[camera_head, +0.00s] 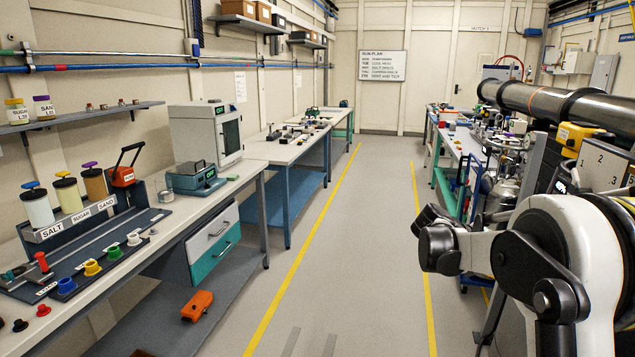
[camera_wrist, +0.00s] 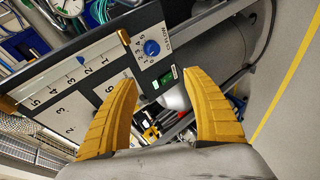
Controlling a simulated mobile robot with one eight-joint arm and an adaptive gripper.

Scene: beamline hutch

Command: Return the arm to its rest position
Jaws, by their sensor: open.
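My arm (camera_head: 590,240) shows at the lower right of the head view, folded with its white and black links close to the camera. My gripper (camera_wrist: 160,80) shows in the wrist view as two yellow fingers, spread apart with nothing held between them. The fingertips lie in front of a tilted grey panel (camera_wrist: 92,92) with numbers, a blue knob (camera_wrist: 152,48) and a green switch (camera_wrist: 165,77). I cannot tell how far the tips are from the panel. The fingers cannot be made out in the head view.
A long bench (camera_head: 185,235) with jars, funnels and a balance runs along the left. A large dark pipe (camera_head: 550,100) and a crowded bench (camera_head: 455,145) stand at the right. The grey aisle (camera_head: 345,250) between yellow lines is clear. An orange box (camera_head: 197,306) sits low at the left.

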